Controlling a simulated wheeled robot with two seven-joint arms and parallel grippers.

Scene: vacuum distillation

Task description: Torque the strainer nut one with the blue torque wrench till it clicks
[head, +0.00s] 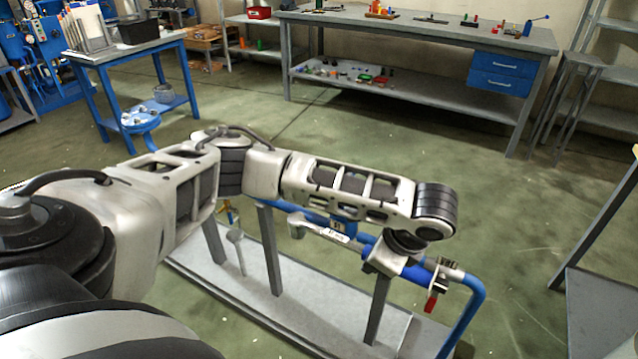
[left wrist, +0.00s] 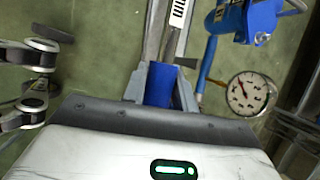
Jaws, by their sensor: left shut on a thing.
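The blue torque wrench (head: 333,236) is a grey shaft with a white label and a blue handle. My left gripper (head: 396,262) is shut on the blue handle. In the left wrist view the handle (left wrist: 158,86) sits between the fingers of my left gripper (left wrist: 162,84), and the labelled shaft runs upward. In the head view the shaft points left along the blue pipe, its grey head near the pipe's middle. The strainer nut one cannot be made out, and I cannot tell whether the wrench head is on it.
The blue pipe (head: 474,308) runs on grey posts above a grey base plate (head: 250,310). A red-handled valve (head: 431,302) is right of my gripper. A pressure gauge (left wrist: 247,93) shows in the wrist view. A workbench (head: 420,30) stands behind, with open floor between.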

